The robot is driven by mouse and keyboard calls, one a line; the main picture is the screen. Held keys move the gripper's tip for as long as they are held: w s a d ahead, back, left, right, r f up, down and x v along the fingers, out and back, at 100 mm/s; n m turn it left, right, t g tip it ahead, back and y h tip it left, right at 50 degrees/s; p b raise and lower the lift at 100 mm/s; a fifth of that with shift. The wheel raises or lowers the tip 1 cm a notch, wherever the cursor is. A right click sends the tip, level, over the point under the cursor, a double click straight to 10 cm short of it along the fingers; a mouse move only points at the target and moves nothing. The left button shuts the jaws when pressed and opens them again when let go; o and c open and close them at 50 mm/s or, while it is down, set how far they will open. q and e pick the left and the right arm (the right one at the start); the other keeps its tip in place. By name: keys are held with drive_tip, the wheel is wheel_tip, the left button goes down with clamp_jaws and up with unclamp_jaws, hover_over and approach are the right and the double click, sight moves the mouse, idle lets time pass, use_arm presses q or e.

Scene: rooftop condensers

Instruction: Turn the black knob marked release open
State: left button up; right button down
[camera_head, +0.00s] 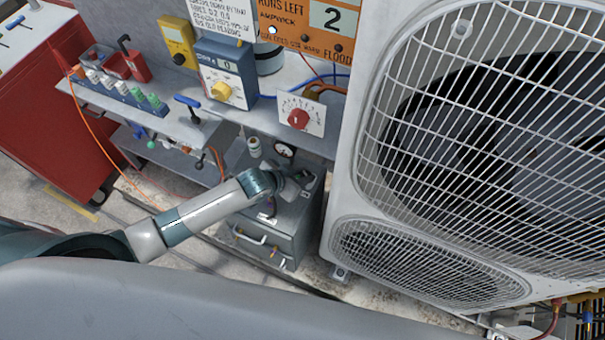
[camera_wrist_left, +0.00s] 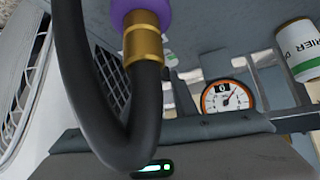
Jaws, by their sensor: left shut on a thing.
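My left gripper (camera_head: 302,180) is over the top of a small grey cabinet (camera_head: 300,225), beside the large fan unit. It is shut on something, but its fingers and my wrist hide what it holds. I cannot make out a black knob or a "release" mark in either view. In the left wrist view a thick black hose (camera_wrist_left: 75,70) with a brass collar (camera_wrist_left: 143,45) and purple end loops close to the camera. A round gauge (camera_wrist_left: 228,97) with an orange rim lies beyond it. My right gripper is not in view.
A white condenser (camera_head: 350,190) with wire grilles stands close on the right. A panel with a red knob (camera_head: 298,118) and a blue meter (camera_head: 222,75) stand behind. A white canister (camera_wrist_left: 300,50) is at the right.

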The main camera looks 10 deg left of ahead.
use_arm(q)
drive_tip(key=shift+r, duration=0.1)
drive_tip(key=shift+s+d+n+t+y+p, duration=0.1)
drive_tip(key=shift+d+n+t+y+p, duration=0.1)
drive_tip(key=shift+n+y+p, duration=0.3)
drive_tip(key=shift+d+n+t+y+p, duration=0.1)
drive_tip(key=shift+n+t+y+p, duration=0.15)
drive_tip(key=shift+n+p, duration=0.45)
drive_tip(key=shift+n+y, duration=0.75)
drive_tip(key=shift+n, duration=0.25)
drive_tip(key=shift+d+n+y, duration=0.1)
drive_tip(key=shift+n+y, duration=0.5)
drive_tip(key=shift+n, duration=0.2)
drive_tip(key=o, duration=1)
drive_tip(key=shift+o, duration=0.2)
drive_tip(key=shift+s, duration=0.1)
